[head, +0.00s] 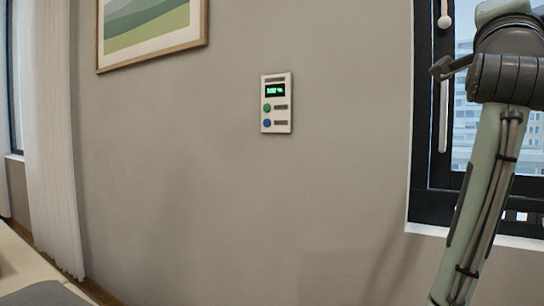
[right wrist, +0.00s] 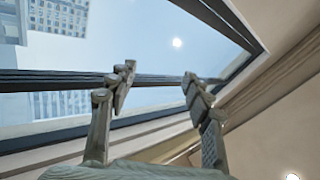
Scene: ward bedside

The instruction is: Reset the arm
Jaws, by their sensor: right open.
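My right arm (head: 485,190) rises along the right side of the head view, in front of the window. My right gripper (right wrist: 158,76) shows in the right wrist view with its two fingers apart and nothing between them. Behind the fingers are the window's dark frame and the sky. I cannot make out the right fingertips in the head view. My left arm and left gripper are in neither view.
A white wall panel (head: 277,103) with a green display and two buttons is on the bare wall. The window (head: 422,130) is close behind my right arm. A framed picture (head: 150,30) and a curtain (head: 50,130) are at the left.

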